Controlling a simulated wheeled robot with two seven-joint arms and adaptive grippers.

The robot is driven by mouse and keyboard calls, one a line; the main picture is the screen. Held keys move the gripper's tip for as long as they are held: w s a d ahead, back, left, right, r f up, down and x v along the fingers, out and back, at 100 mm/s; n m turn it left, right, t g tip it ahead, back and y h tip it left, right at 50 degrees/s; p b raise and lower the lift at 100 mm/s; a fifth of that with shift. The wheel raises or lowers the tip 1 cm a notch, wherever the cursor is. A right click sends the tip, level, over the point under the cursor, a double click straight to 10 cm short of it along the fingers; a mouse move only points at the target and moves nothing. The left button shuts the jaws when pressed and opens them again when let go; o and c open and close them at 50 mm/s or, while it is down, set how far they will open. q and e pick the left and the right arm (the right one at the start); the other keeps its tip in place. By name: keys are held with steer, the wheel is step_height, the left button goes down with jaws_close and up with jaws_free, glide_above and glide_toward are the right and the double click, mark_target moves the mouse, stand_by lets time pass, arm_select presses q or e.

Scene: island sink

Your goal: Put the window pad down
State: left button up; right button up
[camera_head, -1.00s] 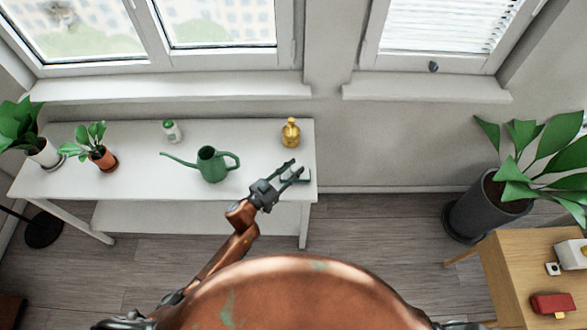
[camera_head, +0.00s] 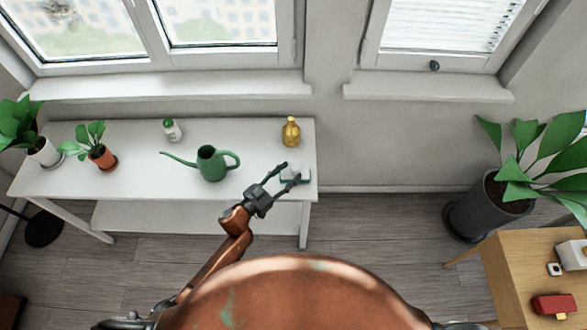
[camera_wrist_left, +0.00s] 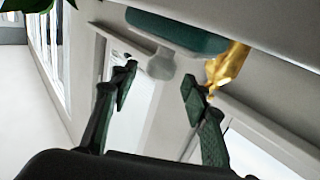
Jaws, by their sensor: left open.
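The window pad (camera_head: 300,181) is a small teal and pale-grey piece lying at the right end of the white table. In the left wrist view its teal pad (camera_wrist_left: 178,31) and its light grey grip are just ahead of the fingertips. My left gripper (camera_head: 290,174) is open and empty. Its fingertips are close to the pad, on its left side in the head view, and partly cover it there. In the left wrist view there is a gap between the two fingers (camera_wrist_left: 158,80). My right gripper is not in view.
On the white table (camera_head: 270,150) stand a green watering can (camera_head: 211,164), a gold bottle (camera_head: 291,132), a small white-green bottle (camera_head: 171,130) and two potted plants. A wooden table (camera_head: 510,275) and a large potted plant (camera_head: 490,205) are on the right.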

arm_select(q)
steer(key=v, duration=0.5)
steer(key=shift+s+d+r, duration=0.1)
steer(key=shift+s+r, duration=0.1)
stand_by(0.3)
